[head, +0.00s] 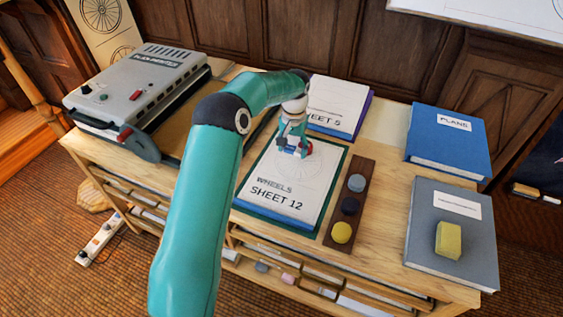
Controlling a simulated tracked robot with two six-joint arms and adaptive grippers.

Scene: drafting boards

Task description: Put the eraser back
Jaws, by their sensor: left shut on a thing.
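My left gripper (295,143) is over the upper part of the "WHEELS SHEET 12" pad (268,198). It points down and is shut on a small red thing (307,149), mostly hidden by the fingers. I cannot tell whether this is the eraser, or whether it touches the paper. A yellow block (448,241) lies on a grey book (427,225) at the right. A dark wooden strip (336,217) right of the pad holds a grey, a black and a yellow round piece (341,232). My right gripper is not in view.
A grey machine (137,85) stands at the left of the wooden desk. A "SHEET 5" pad (333,105) lies behind the gripper, and a blue "PLANS" book (448,143) at the back right. Shelves under the desk hold small items. Bare desk shows between strip and books.

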